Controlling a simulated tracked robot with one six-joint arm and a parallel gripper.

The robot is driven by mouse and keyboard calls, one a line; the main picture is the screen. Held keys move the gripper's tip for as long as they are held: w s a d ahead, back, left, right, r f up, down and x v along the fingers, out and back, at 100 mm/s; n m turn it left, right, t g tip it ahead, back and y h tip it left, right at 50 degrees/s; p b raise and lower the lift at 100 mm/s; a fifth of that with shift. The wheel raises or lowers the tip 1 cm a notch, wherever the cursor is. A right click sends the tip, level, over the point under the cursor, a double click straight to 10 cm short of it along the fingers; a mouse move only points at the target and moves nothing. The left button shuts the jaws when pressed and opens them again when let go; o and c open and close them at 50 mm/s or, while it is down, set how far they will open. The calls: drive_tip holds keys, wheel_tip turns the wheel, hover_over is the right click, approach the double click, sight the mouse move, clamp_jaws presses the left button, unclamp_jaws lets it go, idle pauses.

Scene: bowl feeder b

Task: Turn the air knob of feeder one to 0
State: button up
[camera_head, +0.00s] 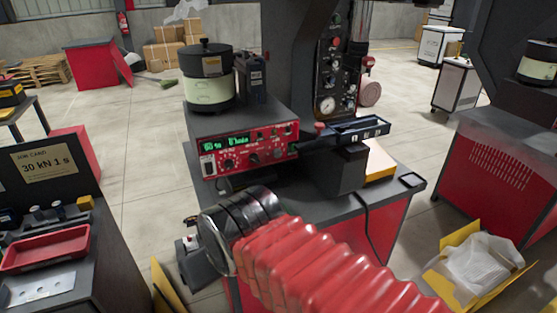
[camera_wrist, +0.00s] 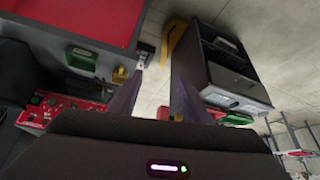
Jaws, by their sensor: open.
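Feeder one appears to be the unit with a red control panel (camera_head: 245,150), a green-lit display (camera_head: 225,143) and a row of small dark knobs (camera_head: 253,158) in the head view. The panel lettering is too small to read, so I cannot tell which knob is the air knob or its setting. A round pale-green bowl (camera_head: 208,88) with a black lid stands behind the panel. My gripper (camera_wrist: 157,88) is open and empty in the wrist view, with two dark fingers apart. In the head view it is in front of and below the panel, clear of the knobs; its fingers are mostly hidden.
A dark chute (camera_head: 345,133) juts out right of the panel. A black column with a gauge and valves (camera_head: 328,80) rises behind. A bench with a red tray (camera_head: 45,248) stands at left. A yellow-edged bin (camera_head: 475,265) lies at lower right.

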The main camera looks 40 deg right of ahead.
drive_tip(key=w+d+m+t+h, duration=0.2)
drive_tip(key=w+d+m+t, duration=0.15)
drive_tip(key=w+d, duration=0.85)
drive_tip(key=m+t+h, duration=0.4)
drive_tip(key=m+t, duration=0.3)
drive_tip(key=m, duration=0.2)
approach(278, 156)
drive_tip(key=a+v, duration=0.1)
drive_tip(key=v, duration=0.5)
drive_tip(key=shift+d+f+t, duration=0.35)
drive_tip(key=shift+d, duration=0.2)
drive_tip(key=x, duration=1.4)
drive_tip(key=c, duration=1)
